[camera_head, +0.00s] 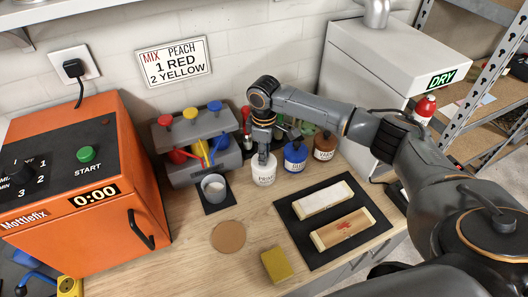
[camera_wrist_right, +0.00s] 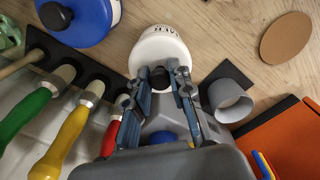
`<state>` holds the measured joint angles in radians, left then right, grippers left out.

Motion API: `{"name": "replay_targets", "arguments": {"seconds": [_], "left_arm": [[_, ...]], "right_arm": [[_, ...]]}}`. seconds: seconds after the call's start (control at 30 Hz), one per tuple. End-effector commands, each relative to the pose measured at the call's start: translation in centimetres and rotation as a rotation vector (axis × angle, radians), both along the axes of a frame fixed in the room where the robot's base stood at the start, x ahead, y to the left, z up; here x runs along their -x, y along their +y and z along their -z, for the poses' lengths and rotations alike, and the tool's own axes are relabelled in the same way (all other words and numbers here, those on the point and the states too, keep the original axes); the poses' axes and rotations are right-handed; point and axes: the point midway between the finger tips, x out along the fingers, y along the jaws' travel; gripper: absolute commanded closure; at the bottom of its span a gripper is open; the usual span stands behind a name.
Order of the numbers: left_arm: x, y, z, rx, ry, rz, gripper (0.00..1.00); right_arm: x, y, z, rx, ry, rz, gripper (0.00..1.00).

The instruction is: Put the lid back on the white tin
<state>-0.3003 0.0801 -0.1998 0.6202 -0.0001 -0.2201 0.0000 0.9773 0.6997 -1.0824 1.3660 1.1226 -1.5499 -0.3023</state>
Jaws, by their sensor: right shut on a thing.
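The white tin (camera_head: 264,174) stands upright on the wooden bench, at the right of the grey cup. My right gripper (camera_head: 263,156) reaches down over its top from above. In the right wrist view, the gripper (camera_wrist_right: 172,76) is shut on the dark knob of the white lid (camera_wrist_right: 160,50). The lid is over the tin's mouth; I cannot tell whether it is fully seated. The gripper hides part of the tin's rim. My left gripper is not in view.
A blue tin (camera_head: 295,156) and a brown tin (camera_head: 325,146) stand close at the right. A grey cup (camera_head: 214,188) and a tool rack (camera_head: 190,172) are at the left. A black mat (camera_head: 284,212) holds two boxes. A round disc (camera_head: 228,237) and yellow block (camera_head: 276,265) lie in front.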

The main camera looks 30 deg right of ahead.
Motion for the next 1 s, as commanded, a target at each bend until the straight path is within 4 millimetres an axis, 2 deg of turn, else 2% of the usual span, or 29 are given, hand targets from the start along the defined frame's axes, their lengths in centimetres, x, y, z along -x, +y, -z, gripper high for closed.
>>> {"name": "replay_targets", "arguments": {"seconds": [0.5, 1.0], "left_arm": [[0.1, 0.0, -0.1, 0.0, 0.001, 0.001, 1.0], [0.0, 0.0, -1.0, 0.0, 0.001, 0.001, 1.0]], "right_arm": [[0.0, 0.0, 0.0, 0.0, 0.0, 0.0, 1.0], [0.0, 0.0, -0.1, 0.0, 0.0, 0.0, 1.0]]}}
